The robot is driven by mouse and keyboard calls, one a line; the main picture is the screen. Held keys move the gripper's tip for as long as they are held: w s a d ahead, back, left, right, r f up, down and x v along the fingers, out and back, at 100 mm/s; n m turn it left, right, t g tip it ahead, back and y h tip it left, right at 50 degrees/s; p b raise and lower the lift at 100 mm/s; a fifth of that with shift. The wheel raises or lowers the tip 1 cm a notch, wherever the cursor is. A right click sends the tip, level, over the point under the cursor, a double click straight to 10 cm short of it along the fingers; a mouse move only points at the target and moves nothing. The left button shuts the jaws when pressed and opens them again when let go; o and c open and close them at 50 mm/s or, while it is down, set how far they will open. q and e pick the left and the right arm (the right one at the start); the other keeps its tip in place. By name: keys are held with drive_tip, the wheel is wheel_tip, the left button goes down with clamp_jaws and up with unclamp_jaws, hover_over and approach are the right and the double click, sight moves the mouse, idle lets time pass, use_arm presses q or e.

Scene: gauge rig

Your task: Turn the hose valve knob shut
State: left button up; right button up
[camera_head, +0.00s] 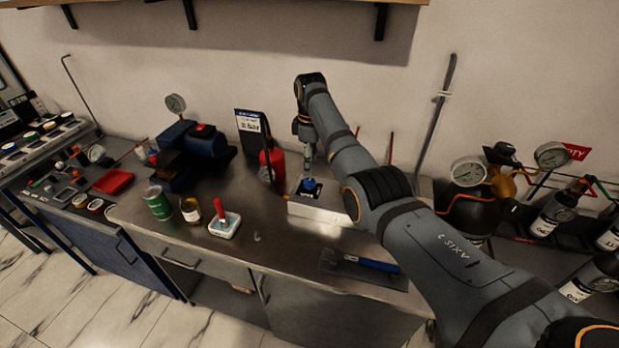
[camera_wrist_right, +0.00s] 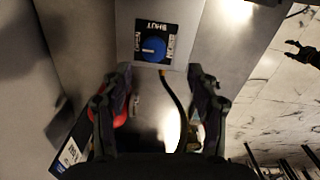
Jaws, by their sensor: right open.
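The blue valve knob (camera_head: 309,184) sits on a dark label plate on top of a pale metal box (camera_head: 325,212) on the counter. In the right wrist view the knob (camera_wrist_right: 153,48) shows a small white mark toward the left, and its plate carries the word SHUT along one edge with smaller words at the sides. My right gripper (camera_head: 308,158) points down just above the knob. In the right wrist view its two fingers (camera_wrist_right: 160,78) are apart with nothing between them, and the knob lies beyond the tips. My left gripper does not show.
A red extinguisher-like bottle (camera_head: 272,165) and a dark sign (camera_head: 252,133) stand left of the box. A white dish (camera_head: 224,225) with a red-handled tool, a green can (camera_head: 158,203) and a blue-handled tool (camera_head: 370,263) lie on the counter. Gauges and bottles stand at right.

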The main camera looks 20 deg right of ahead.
sight(309, 181)
drive_tip(key=f, duration=0.2)
drive_tip(key=w+f, duration=0.1)
drive_tip(key=f, duration=0.1)
drive_tip(key=shift+w+f, duration=0.1)
drive_tip(key=shift+f, duration=0.3)
wheel_tip(309, 181, down, 3)
drive_tip(key=shift+w+r, duration=0.15)
drive_tip(key=shift+f, duration=0.3)
drive_tip(key=shift+c, duration=1.7)
drive_tip(key=c, duration=0.8)
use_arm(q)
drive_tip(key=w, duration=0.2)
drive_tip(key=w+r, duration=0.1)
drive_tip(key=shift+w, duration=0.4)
use_arm(e)
drive_tip(key=shift+c, duration=0.2)
